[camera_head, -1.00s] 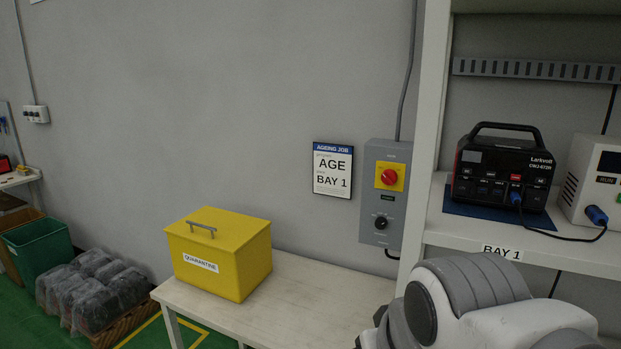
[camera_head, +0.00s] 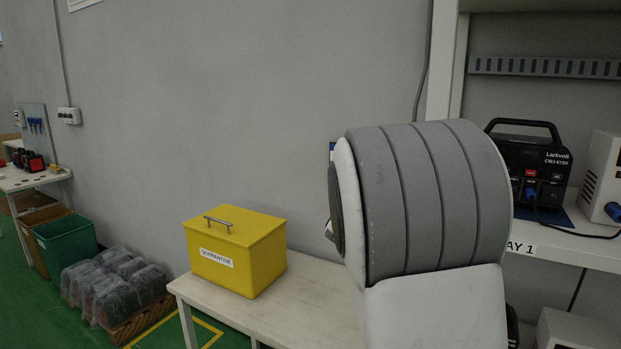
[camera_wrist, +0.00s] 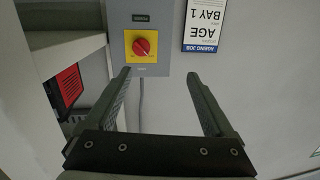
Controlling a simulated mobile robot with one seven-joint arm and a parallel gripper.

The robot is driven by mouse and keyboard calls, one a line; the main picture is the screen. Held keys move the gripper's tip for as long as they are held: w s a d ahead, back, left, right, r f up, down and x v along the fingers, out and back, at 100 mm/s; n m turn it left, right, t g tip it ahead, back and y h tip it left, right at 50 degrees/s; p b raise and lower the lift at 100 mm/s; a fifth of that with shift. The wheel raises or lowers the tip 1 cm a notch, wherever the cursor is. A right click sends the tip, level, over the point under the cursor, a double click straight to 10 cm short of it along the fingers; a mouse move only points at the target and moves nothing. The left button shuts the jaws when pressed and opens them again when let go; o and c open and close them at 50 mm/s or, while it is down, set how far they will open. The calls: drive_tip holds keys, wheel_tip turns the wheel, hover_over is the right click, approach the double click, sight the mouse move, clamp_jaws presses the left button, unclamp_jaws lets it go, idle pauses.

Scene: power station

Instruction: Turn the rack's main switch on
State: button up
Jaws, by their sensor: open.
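The main switch, a red rotary knob (camera_wrist: 142,46) on a yellow plate, sits on a grey wall box (camera_wrist: 116,18). It shows upside down in the wrist view, near the top and left of centre. In the head view my arm hides the box and knob. My gripper (camera_wrist: 158,73) is open and empty. Its two fingers point toward the wall box, and the knob shows between and beyond the fingertips, nearer the left one. No contact with the knob is visible. I cannot tell the knob's exact setting.
The Bay 1 shelf (camera_head: 590,250) with a black power station (camera_head: 537,165) is at the right. A yellow quarantine box (camera_head: 235,250) stands on a bench (camera_head: 315,300). An Ageing Job sign (camera_wrist: 207,22) hangs beside the switch box.

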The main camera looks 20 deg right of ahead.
drive_tip(key=w+d+h, duration=0.1)
drive_tip(key=w+d, duration=0.4)
drive_tip(key=d, duration=0.3)
drive_tip(key=w+d+m+h+p, duration=0.1)
drive_tip(key=w+d, duration=0.5)
drive_tip(key=d, duration=0.2)
drive_tip(key=shift+w+d+g+h, duration=0.15)
drive_tip(key=shift+g+h, duration=0.15)
drive_tip(key=shift+g, duration=0.1)
drive_tip(key=c, duration=1.4)
